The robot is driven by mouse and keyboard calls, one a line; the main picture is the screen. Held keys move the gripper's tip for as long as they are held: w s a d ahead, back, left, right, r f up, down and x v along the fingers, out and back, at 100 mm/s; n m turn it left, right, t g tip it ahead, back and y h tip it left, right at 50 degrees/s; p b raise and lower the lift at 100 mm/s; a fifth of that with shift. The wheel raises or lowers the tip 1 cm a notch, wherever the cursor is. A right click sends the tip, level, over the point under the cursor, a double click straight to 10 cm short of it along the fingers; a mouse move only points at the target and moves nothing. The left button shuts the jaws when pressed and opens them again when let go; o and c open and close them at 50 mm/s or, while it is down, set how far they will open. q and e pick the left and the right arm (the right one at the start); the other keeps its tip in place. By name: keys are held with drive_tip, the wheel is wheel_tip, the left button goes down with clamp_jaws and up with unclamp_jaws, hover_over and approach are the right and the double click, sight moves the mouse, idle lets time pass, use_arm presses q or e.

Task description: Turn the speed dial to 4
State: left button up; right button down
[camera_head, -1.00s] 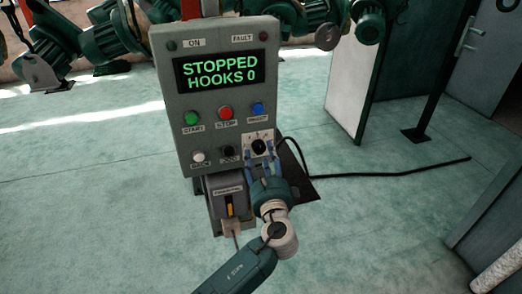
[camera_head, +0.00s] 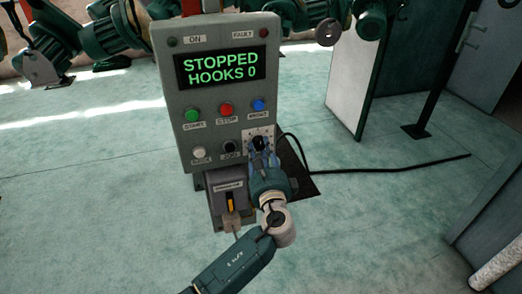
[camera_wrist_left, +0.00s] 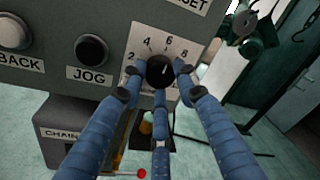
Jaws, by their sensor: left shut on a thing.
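The speed dial (camera_head: 259,142) is a black knob on a white scale plate at the lower right of the grey control panel. In the left wrist view the black knob (camera_wrist_left: 159,69) sits at the centre of the plate, with 2, 4, 6 and 8 printed around it. A small pale mark shows on the knob and seems to point up towards 6; the exact reading is hard to tell. My left gripper (camera_head: 261,154) comes from below, and its blue fingers (camera_wrist_left: 157,85) are closed around the knob. My right gripper is not in view.
The panel (camera_head: 178,130) has a lit screen (camera_head: 219,68) reading STOPPED HOOKS 0, with start (camera_head: 193,115), stop (camera_head: 226,109) and other buttons. The jog button (camera_wrist_left: 91,51) is left of the dial. A grey box with a yellow handle (camera_head: 230,201) is below. A black cable runs right across the floor.

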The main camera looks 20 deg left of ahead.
use_arm(q)
drive_tip(key=shift+d+f, duration=0.1)
drive_tip(key=shift+f, duration=0.05)
drive_tip(key=shift+f+n+b, duration=0.2)
drive_tip(key=shift+n+b, duration=0.3)
drive_tip(key=shift+b, duration=0.6)
drive_tip(key=n+b, duration=0.2)
drive_tip(key=b, duration=0.2)
drive_tip(key=n+b, duration=0.3)
drive_tip(key=b, duration=0.1)
drive_tip(key=shift+f+t+y, duration=0.2)
drive_tip(key=shift+t+y, duration=0.1)
drive_tip(key=shift+y, duration=0.1)
drive_tip(key=shift+r+n+b, duration=0.25)
drive_tip(key=shift+n+b, duration=0.85)
drive_tip(key=shift+b, duration=0.4)
drive_tip(key=o, duration=1.2)
drive_tip(key=shift+d+r, duration=0.1)
drive_tip(key=shift+d, duration=0.05)
drive_tip(key=shift+c, duration=0.2)
